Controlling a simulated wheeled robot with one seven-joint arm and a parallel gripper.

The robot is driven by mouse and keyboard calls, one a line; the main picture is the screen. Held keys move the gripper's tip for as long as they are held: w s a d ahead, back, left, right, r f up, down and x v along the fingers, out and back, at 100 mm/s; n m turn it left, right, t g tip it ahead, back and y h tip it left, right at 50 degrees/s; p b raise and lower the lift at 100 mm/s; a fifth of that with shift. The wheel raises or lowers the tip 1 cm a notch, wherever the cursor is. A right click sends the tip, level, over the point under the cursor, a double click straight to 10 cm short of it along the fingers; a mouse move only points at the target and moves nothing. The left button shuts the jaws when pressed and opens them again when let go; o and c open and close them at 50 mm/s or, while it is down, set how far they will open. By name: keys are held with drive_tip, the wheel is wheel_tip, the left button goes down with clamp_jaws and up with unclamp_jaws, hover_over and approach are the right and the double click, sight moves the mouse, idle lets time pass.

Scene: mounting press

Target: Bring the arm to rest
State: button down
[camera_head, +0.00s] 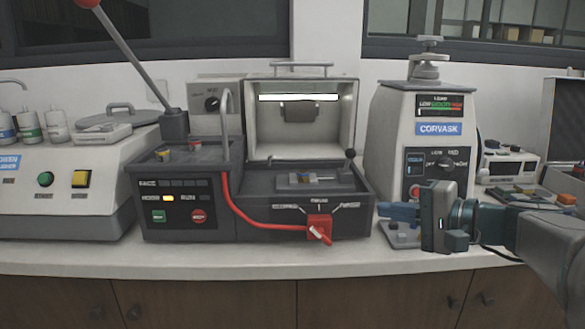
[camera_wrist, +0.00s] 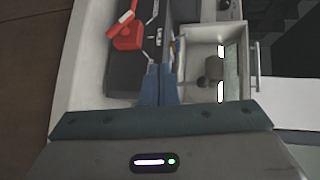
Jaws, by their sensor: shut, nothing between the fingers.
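My gripper (camera_head: 384,211) reaches in from the right in the head view, pointing left, with its blue fingers in front of the Corvask machine's base. The fingers are together and hold nothing. In the wrist view the blue fingers (camera_wrist: 160,84) lie side by side, pointing at the dark machine with the red knob. My arm (camera_head: 545,240) stretches to the right edge of the head view, above and in front of the counter edge.
The dark machine (camera_head: 185,225) with a red knob (camera_head: 319,228) and an open lit chamber (camera_head: 300,115) stands left of my gripper. The Corvask machine (camera_head: 425,120) stands behind it. A white machine (camera_head: 70,190) is far left. The counter's front strip (camera_head: 280,265) is clear.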

drive_tip(key=s+a+n+g+h+p, duration=0.2)
drive_tip(key=s+a+g+p, duration=0.25)
drive_tip(key=p, duration=0.25)
drive_tip(key=s+r+n+g+h+p, duration=0.1)
drive_tip(key=s+n+h+p, duration=0.2)
drive_tip(key=s+p, duration=0.3)
drive_tip(key=s+d+r+n+g+h+p, duration=0.1)
drive_tip(key=s+n+g+h+p, duration=0.1)
drive_tip(key=s+h+p, duration=0.4)
drive_tip(key=n+p, duration=0.1)
drive_tip(key=p, duration=0.2)
drive_tip(key=shift+d+h, duration=0.3)
idle(0.5)
